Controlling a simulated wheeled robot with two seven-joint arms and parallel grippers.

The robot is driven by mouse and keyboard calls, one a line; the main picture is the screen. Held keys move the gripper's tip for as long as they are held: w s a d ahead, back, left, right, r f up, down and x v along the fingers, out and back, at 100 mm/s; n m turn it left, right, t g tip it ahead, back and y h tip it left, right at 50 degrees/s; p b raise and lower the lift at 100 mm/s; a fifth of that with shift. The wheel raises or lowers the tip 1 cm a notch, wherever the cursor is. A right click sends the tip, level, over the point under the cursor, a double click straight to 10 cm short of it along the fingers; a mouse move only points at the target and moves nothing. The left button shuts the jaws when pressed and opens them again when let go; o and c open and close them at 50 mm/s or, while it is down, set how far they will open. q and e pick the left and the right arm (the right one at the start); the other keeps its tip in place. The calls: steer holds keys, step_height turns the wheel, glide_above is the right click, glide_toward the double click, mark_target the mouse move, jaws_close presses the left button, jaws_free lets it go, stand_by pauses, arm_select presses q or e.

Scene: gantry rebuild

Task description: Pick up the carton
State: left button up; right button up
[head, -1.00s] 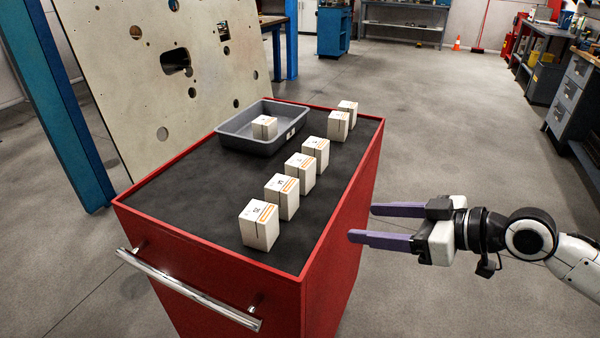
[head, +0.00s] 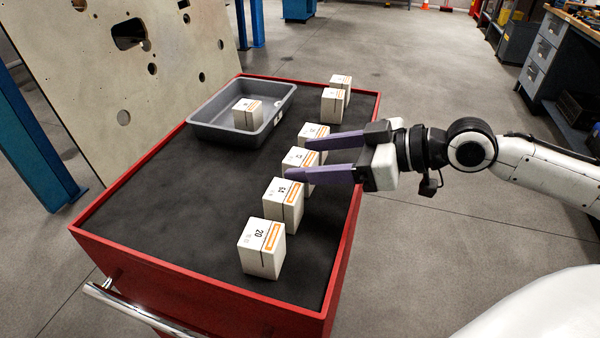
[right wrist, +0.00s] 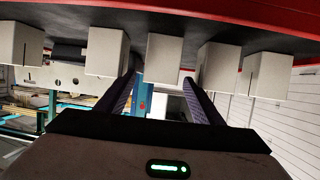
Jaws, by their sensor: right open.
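Several white cartons with orange labels stand in a row on the cart's dark top. In the head view, the nearest carton (head: 258,252) reads 20, and another carton (head: 280,208) stands behind it. My right gripper (head: 298,159) is open and empty, reaching in from the right. Its fingers overlap the third carton (head: 297,160) and the fourth carton (head: 312,131) and partly hide them. In the right wrist view, which looks upside down, a carton (right wrist: 164,58) shows centred between the fingertips of the right gripper (right wrist: 160,77). Contact cannot be told. My left gripper is out of view.
A grey tray (head: 205,134) holding one carton (head: 247,113) sits at the cart's far left. Two more cartons (head: 333,105) stand at the back right. The red cart (head: 200,290) has a raised rim. Its left top is clear. A pale holed panel (head: 100,100) stands behind.

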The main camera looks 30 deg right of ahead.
mark_target(283, 164)
steer(key=shift+x, duration=1.15)
steer(key=shift+f+x, duration=0.2)
steer(key=shift+x, duration=0.9)
steer(key=shift+f+x, duration=0.2)
steer(key=shift+x, duration=0.85)
steer(key=shift+d, duration=0.15)
steer(key=c, duration=1.2)
